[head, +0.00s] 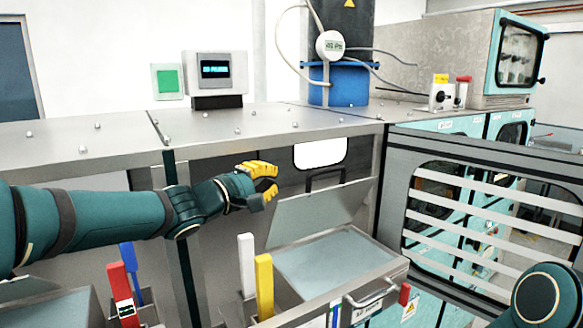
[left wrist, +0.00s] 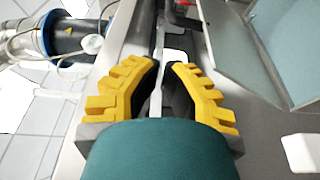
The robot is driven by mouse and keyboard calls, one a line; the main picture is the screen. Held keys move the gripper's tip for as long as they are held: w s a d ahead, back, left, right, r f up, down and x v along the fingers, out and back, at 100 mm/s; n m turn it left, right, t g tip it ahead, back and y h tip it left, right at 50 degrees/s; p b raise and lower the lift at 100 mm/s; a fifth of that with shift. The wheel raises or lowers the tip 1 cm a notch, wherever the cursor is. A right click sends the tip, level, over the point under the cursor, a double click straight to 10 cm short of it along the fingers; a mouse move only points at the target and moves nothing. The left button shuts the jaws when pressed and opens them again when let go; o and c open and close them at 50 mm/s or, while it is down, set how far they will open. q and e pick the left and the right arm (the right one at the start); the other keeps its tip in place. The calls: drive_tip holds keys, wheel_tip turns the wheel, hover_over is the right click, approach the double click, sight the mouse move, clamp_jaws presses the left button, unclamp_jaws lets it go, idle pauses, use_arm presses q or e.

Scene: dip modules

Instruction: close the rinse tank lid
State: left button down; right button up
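A tank (head: 335,262) with pale blue liquid stands open at the lower middle of the head view. I take it as the rinse tank, but its label is too small to read. Its grey lid (head: 318,217) stands raised and tilted back behind the opening, with a dark bar handle (head: 325,180) at its top edge. My left gripper (head: 268,183), with yellow fingers, is left of the handle and apart from it. In the left wrist view, its fingers (left wrist: 163,68) are apart with nothing held between them. My right gripper is not in view.
White and yellow upright handles (head: 264,285) stand left of the tank. A metal counter (head: 240,122) runs behind, bearing a display box (head: 215,72) and a blue drum (head: 345,84). A slatted door or panel (head: 480,220) is at the right. Another tank (head: 45,310) is at lower left.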

use_arm(q)
drive_tip(key=x, duration=0.9)
drive_tip(key=shift+w+d+b, duration=0.2)
drive_tip(key=shift+w+b, duration=0.05)
drive_tip(key=shift+b, duration=0.05)
drive_tip(key=shift+f, duration=0.15)
